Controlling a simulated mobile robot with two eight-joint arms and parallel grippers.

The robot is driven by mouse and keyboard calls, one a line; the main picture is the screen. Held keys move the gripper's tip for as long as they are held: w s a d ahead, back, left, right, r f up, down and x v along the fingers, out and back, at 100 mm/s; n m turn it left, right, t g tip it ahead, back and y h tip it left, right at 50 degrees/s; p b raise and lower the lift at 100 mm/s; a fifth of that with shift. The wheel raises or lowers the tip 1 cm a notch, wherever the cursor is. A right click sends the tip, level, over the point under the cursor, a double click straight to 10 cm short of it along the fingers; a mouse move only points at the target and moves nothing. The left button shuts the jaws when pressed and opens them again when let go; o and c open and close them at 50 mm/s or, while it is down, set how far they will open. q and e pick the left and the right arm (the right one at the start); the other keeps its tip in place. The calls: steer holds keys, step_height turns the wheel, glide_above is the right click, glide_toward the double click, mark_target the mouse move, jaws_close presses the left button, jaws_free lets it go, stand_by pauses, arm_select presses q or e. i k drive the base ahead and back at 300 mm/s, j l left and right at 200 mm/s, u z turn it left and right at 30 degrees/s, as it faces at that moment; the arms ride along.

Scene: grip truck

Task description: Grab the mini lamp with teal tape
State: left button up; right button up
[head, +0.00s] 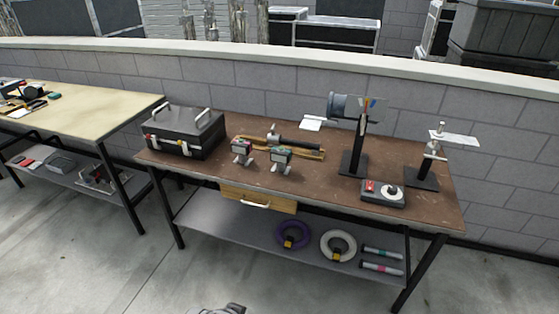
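Two small lamp-like devices with silver heads stand side by side near the front middle of the brown table (330,180). The right one (281,158) shows a greenish, teal-like tint on its head. The left one (242,150) looks similar, with a small reddish mark; the tape colours are too small to be sure of. Neither gripper can be made out in the head view. Only a small grey piece, probably part of me, shows at the bottom edge, well in front of the table.
A black toolbox (182,133) stands left, a brown-handled tool (290,140) behind the lamps. Right are two black stands (354,160) (422,178) and a grey box with a red switch (383,194). The floor in front is clear.

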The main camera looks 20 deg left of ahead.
mark_target(283, 158)
steer(key=i+j+u, duration=0.3)
steer(key=i, duration=0.65)
steer(key=i+u, duration=0.3)
steer(key=i, duration=0.65)
